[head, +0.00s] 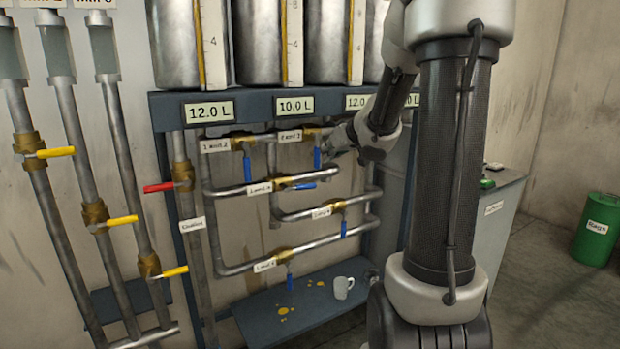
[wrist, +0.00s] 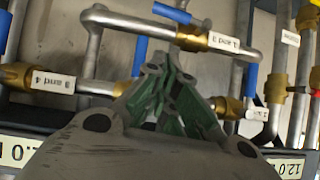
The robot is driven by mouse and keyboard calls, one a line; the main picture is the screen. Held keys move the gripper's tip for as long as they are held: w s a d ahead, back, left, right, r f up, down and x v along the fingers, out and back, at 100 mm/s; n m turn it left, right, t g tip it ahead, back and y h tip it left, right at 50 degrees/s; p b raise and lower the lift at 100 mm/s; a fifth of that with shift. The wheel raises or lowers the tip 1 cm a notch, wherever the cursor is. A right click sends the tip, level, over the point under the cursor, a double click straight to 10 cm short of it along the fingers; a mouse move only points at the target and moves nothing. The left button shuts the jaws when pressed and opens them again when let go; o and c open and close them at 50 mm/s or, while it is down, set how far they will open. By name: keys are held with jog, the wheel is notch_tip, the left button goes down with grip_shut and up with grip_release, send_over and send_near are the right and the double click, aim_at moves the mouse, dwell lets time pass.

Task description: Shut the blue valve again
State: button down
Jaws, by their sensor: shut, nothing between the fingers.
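Several blue-handled valves sit on the pipes in the head view. One blue handle (head: 303,186) lies along its horizontal pipe, right of its brass body (head: 280,183). In the wrist view, which is upside down, this handle (wrist: 172,12) shows at the top beside the brass body (wrist: 192,38). The other blue handles, such as the upper left one (head: 247,167) and upper right one (head: 317,158), hang down across their pipes. My gripper (wrist: 180,78) is shut and empty, pointing toward the valve with the lengthwise handle. I see no clear contact; the gap is hard to judge.
A blue handle (wrist: 140,56) hangs close beside my fingers in the wrist view. Tanks (head: 256,45) stand above on a dark beam. A red handle (head: 158,188) and yellow handles (head: 122,220) are at left.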

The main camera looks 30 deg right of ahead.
send_over(300, 187)
jog(key=s+d, duration=0.2)
jog(key=d, duration=0.2)
notch_tip(300, 187, down, 6)
jog(key=f, duration=0.1)
jog(key=w+f, duration=0.1)
jog(key=f, duration=0.1)
jog(key=shift+w+a+f, duration=0.25)
jog(key=shift+a+f, duration=0.05)
jog(key=shift+f, duration=0.1)
jog(key=shift+d+f+y, duration=0.15)
jog(key=shift+y, duration=0.15)
